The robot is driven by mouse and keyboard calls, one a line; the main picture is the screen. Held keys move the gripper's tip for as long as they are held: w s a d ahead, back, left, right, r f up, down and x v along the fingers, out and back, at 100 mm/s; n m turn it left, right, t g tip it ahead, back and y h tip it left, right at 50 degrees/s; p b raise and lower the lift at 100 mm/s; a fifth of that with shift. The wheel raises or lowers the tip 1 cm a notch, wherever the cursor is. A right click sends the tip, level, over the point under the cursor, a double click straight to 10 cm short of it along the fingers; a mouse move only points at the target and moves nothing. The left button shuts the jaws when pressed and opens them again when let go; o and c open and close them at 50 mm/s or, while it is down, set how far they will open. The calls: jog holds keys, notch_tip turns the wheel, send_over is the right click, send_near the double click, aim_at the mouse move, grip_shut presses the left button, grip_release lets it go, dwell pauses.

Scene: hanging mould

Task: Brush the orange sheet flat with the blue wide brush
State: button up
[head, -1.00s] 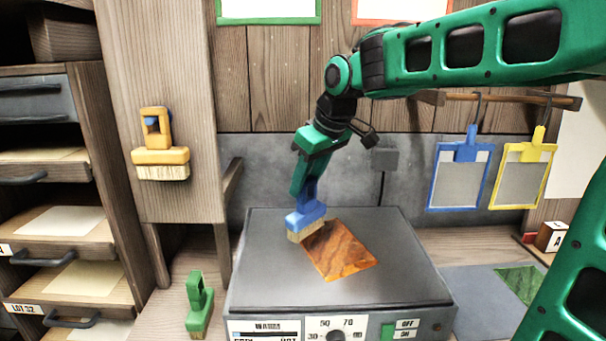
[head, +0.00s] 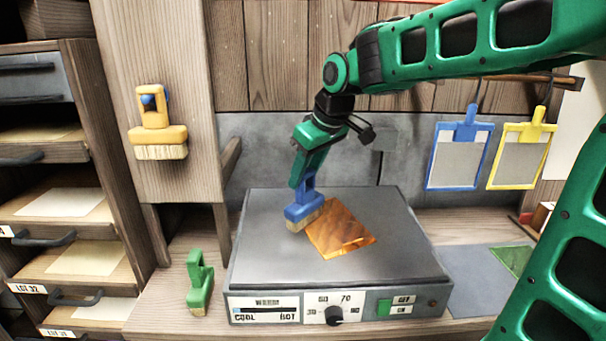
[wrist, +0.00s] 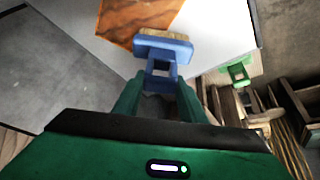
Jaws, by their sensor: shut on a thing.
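The orange sheet (head: 342,232) lies on the grey top of the warming plate (head: 400,250), with streaky brown marks on it. It also shows in the wrist view (wrist: 140,14). The blue wide brush (head: 304,208) has its bristles down at the sheet's left edge; I cannot tell if they touch the sheet or the plate. My gripper (head: 303,172) is shut on the brush's blue handle, above the plate. In the wrist view the brush (wrist: 163,46) sticks out ahead between the fingers (wrist: 160,98).
A yellow brush (head: 157,135) hangs on the wooden post at left. A green brush (head: 199,285) stands on the bench left of the plate. A drawer rack (head: 65,235) stands far left.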

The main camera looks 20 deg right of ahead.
jog(key=shift+w+f, duration=0.1)
jog(key=shift+f, duration=1)
dwell(0.4)
jog(key=w+d, duration=0.1)
jog(key=d, duration=1.3)
jog(key=shift+d+r, duration=0.15)
dwell(1.2)
